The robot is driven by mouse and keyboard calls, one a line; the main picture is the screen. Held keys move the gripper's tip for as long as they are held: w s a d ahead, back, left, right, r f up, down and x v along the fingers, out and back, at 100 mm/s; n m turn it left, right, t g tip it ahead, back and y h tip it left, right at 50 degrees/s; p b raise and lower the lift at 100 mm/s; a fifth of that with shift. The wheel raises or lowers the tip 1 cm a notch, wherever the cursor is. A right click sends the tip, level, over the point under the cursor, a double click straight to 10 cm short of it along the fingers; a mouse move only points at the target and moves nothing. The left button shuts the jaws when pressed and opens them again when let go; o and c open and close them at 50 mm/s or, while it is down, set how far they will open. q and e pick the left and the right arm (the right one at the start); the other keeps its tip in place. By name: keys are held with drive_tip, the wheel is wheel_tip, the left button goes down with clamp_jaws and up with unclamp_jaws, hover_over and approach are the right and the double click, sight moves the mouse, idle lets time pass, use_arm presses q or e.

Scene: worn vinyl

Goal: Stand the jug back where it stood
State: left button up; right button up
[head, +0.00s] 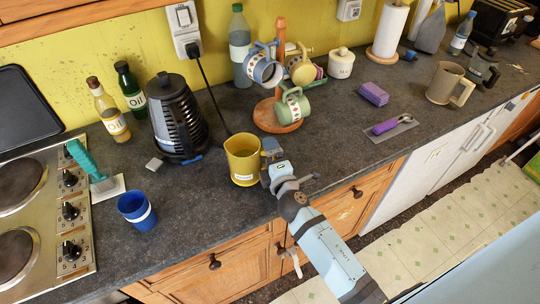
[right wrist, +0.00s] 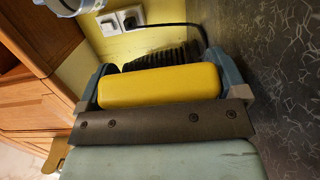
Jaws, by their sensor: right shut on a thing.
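The yellow jug (head: 243,166) is upright over the worktop, in front of the dark kettle and left of the mug tree. My right gripper (head: 268,158) reaches it from the front right and is shut on it. In the right wrist view the yellow jug (right wrist: 160,86) lies between the two blue-grey fingers of my right gripper (right wrist: 165,82). I cannot tell whether its base touches the worktop or is slightly above it. My left gripper is not in view.
Behind the jug stand a dark kettle (head: 177,122) and a wooden mug tree (head: 281,75) with several mugs. A blue cup (head: 136,211) is to the left, near the hob (head: 44,215). A trowel (head: 392,128) and purple sponge (head: 373,94) lie right. Worktop between jug and trowel is clear.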

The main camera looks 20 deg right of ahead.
drive_tip(key=shift+f+b, duration=0.6)
idle(0.5)
drive_tip(key=o, duration=1.5)
drive_tip(key=shift+s, duration=0.15)
drive_tip(key=shift+s+a+f+b, duration=0.1)
drive_tip(key=shift+s+b, duration=0.25)
drive_tip(key=shift+s, duration=0.85)
drive_tip(key=shift+s+a+r+b, duration=0.15)
drive_tip(key=shift+s+b, duration=0.15)
drive_tip(key=shift+s, duration=0.85)
drive_tip(key=shift+s+a+f+b, duration=0.15)
drive_tip(key=shift+s+b, duration=0.2)
drive_tip(key=shift+s, duration=1.15)
drive_tip(key=shift+a, duration=0.1)
drive_tip(key=shift+s, duration=0.1)
